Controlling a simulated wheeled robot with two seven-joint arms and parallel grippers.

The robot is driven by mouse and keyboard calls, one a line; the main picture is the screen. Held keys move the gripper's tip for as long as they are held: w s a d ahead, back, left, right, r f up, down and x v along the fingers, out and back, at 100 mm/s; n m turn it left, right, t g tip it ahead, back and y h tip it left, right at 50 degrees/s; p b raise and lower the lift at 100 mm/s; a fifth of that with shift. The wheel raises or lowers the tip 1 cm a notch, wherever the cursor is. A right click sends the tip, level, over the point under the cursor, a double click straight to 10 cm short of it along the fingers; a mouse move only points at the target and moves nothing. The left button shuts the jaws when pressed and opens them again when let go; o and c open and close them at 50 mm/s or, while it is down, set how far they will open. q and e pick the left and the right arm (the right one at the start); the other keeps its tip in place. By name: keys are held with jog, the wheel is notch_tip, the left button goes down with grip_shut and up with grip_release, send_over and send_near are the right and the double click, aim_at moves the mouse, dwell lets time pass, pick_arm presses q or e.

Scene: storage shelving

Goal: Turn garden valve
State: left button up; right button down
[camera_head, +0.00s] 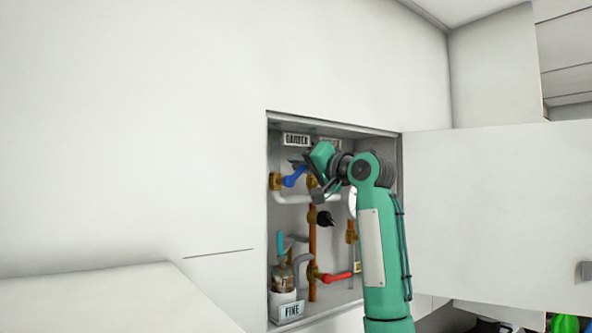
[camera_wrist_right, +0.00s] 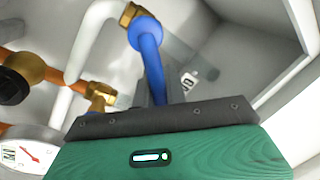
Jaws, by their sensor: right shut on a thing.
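The garden valve has a blue handle (camera_head: 293,178) on a brass body (camera_head: 275,181), under the "GARDEN" label (camera_head: 296,140) in an open wall cabinet. My right gripper (camera_head: 304,168) reaches in from the right and is shut on the blue handle. In the right wrist view the blue handle (camera_wrist_right: 149,55) runs from its round hub down between the fingers (camera_wrist_right: 160,92). The gripped end is hidden. My left gripper is not in view.
Below are a black handle (camera_head: 325,218), a red handle (camera_head: 338,277) and a "FINE" label (camera_head: 291,310). A dial gauge (camera_wrist_right: 28,153) shows at the lower left of the wrist view. The cabinet door (camera_head: 500,215) stands open to the right.

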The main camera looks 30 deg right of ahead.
jog(key=shift+w+d+f+m+t+h+b, duration=0.1)
jog(key=shift+d+f+m+t+h+b, duration=0.15)
jog(key=shift+f+m+h+b, duration=1.05)
jog(key=shift+d+m+t+y+b, duration=0.15)
jog(key=shift+d+m+y+b, duration=0.35)
jog(key=shift+m, duration=1.85)
jog(key=shift+w+d+f+m+t+h+b, duration=0.15)
jog(key=shift+f+m+h+b, duration=0.65)
jog(key=shift+m, duration=1.05)
jog(key=shift+s+r+y, duration=0.1)
jog(key=shift+r+y, duration=0.05)
jog(key=shift+y, duration=0.15)
jog(key=c, duration=1.4)
grip_release()
jog(key=shift+c, duration=0.2)
jog(key=shift+d+b, duration=0.1)
jog(key=shift+b, duration=0.2)
jog(key=b+v, duration=0.6)
jog(key=v, duration=0.7)
jog(key=shift+s+f, duration=0.2)
jog(key=shift+s, duration=0.1)
